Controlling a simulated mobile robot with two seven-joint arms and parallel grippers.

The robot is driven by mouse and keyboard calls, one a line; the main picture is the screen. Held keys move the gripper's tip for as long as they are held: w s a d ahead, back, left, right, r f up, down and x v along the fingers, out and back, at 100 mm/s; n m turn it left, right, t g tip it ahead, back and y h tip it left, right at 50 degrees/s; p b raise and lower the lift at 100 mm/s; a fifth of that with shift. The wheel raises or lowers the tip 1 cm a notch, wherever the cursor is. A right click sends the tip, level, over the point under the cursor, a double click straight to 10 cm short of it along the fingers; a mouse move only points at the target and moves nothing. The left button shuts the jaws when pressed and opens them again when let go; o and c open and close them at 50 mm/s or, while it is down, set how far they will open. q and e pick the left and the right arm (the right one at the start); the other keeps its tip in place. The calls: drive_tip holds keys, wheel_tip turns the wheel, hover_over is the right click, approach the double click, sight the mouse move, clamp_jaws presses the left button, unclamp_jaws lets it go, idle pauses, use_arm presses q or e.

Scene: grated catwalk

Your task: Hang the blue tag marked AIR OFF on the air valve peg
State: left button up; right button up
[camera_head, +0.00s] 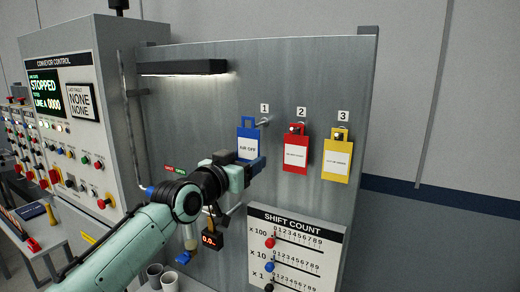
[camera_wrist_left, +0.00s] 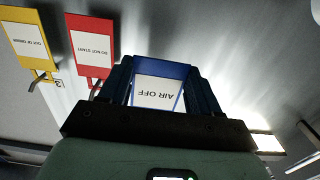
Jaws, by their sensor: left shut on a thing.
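The blue tag (camera_head: 248,132) with a white AIR OFF label is upright in front of the grey panel, just left of the peg under number 1 (camera_head: 264,122). My left gripper (camera_head: 252,162) is shut on its lower part. In the left wrist view the tag (camera_wrist_left: 160,84) sits between the two dark fingers, its lettering upside down. I cannot tell whether its top still touches the peg. A red and green label (camera_head: 175,168) and pipework show left of my wrist; I cannot make out the air valve peg there. My right gripper is not in view.
A red tag (camera_head: 295,153) and a yellow tag (camera_head: 337,158) hang on pegs 2 and 3, close right of my gripper. The shift count board (camera_head: 296,248) is below. A lamp bar (camera_head: 182,68) juts out above. The conveyor control cabinet (camera_head: 70,110) stands left.

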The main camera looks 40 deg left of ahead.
use_arm(q)
drive_tip(key=shift+s, duration=0.25)
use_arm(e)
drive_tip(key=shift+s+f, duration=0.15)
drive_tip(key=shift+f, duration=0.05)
use_arm(q)
drive_tip(key=shift+s+d+b, duration=0.15)
drive_tip(key=shift+s+b, duration=0.45)
drive_tip(key=shift+s, duration=0.5)
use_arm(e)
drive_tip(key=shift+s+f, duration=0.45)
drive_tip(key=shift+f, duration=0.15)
